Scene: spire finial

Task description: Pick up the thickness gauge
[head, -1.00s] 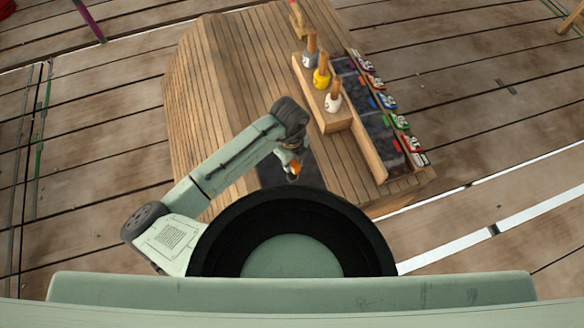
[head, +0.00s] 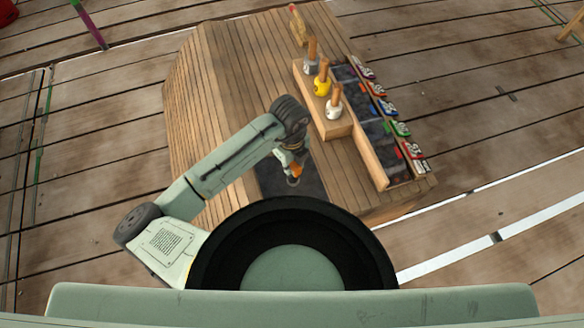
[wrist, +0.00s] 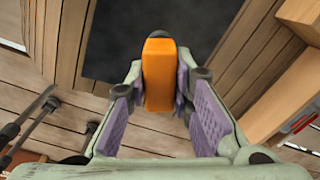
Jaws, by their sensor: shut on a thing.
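An orange block-shaped tool, which I take to be the thickness gauge (wrist: 158,75), stands between the purple-padded fingers of my gripper (wrist: 157,88) in the wrist view. My gripper is shut on it. In the head view the gauge (head: 297,170) shows as a small orange patch with a dark tip, under my gripper (head: 292,160) and over the dark mat (head: 273,178). My gripper hides part of it. I cannot tell how far its lower end is from the mat.
A wooden block (head: 338,125) with several wooden-handled tools stands right of my arm. Beside it is a long dark tray (head: 400,168) with coloured tags along its right edge. The slatted table's left part (head: 205,110) is clear.

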